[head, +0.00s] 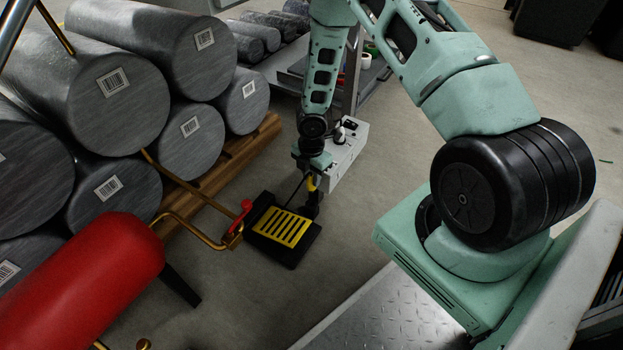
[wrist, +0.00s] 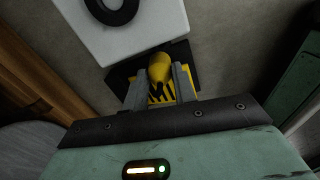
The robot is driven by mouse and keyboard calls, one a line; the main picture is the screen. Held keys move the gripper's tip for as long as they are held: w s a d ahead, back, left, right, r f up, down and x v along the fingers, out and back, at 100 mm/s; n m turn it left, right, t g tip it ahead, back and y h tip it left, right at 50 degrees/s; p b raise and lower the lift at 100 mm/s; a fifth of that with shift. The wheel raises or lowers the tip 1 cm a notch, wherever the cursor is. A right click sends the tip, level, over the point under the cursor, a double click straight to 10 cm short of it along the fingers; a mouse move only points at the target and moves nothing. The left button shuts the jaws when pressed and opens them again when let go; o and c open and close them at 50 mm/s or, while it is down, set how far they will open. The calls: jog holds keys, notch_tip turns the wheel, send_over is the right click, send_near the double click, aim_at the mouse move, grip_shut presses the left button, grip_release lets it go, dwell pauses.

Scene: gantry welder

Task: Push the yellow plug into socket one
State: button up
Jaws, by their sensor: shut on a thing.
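My gripper (head: 313,183) points down beside the white socket box (head: 346,158). In the wrist view its two fingers (wrist: 160,82) are closed on the yellow plug (wrist: 160,68), one at each side. In the head view the plug (head: 311,184) shows as a small yellow piece below my gripper. The white box also shows in the wrist view (wrist: 150,42), just beyond the plug, with a dark ring on its face. I cannot tell which socket is number one, nor whether the plug touches the box.
A black pedal-like unit with a yellow slotted top (head: 283,230) lies on the floor below my gripper. A red cylinder (head: 80,275) with brass pipes is at the lower left. Large grey cylinders (head: 95,80) are stacked at left on wooden beams (head: 235,150).

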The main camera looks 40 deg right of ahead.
aim_at(312, 176)
jog(key=shift+r+p, duration=2.4)
jog(key=shift+r, duration=0.4)
